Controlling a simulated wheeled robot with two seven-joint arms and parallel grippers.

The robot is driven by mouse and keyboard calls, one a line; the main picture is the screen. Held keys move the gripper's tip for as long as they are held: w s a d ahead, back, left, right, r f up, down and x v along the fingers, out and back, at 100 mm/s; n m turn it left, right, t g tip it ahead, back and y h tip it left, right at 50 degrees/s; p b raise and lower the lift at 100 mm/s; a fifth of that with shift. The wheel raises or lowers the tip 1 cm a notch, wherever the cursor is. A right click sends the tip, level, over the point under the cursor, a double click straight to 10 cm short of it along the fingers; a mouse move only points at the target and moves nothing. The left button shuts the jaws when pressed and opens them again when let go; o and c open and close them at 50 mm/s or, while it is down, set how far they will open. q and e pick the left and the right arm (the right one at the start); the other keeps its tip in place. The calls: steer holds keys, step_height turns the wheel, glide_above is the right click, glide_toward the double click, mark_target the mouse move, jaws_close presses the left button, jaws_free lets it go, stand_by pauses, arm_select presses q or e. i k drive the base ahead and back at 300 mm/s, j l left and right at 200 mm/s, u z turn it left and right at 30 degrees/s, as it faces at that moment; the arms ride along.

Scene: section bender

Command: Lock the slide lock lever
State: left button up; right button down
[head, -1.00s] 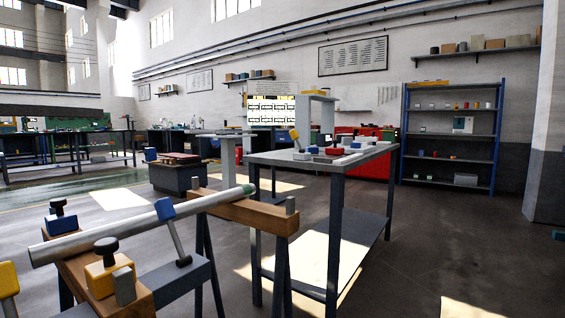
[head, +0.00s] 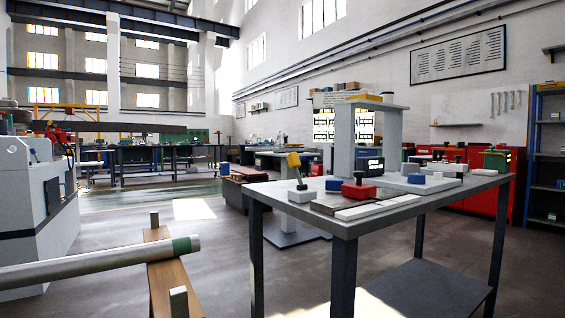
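A short lever with a yellow head and a grey stem (head: 299,174) leans up from the left end of a grey workbench (head: 345,228). I cannot tell whether it is the slide lock lever. A red block with a dark knob (head: 358,189) sits to its right. A silver pipe with a green end band (head: 100,265) enters from the left and rests across a wooden beam (head: 163,282). The blue-handled lever beside the pipe is out of view. Neither of my grippers shows.
The workbench stands ahead on the right, with several small blocks and a white bar (head: 378,209) on top. A grey-white machine (head: 38,215) stands at the left. Open floor (head: 215,255) lies between the beam and the bench. Red cabinets stand behind.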

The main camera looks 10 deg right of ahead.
mark_target(297, 170)
steer(key=l+u, duration=0.3)
steer(key=l, duration=0.4)
steer(key=l+u, duration=0.25)
steer(key=l, duration=0.45)
steer(key=l+u, duration=0.3)
steer(key=l, duration=0.4)
steer(key=k+l+u, duration=0.15)
steer(key=l+u, duration=0.15)
steer(key=l, duration=0.35)
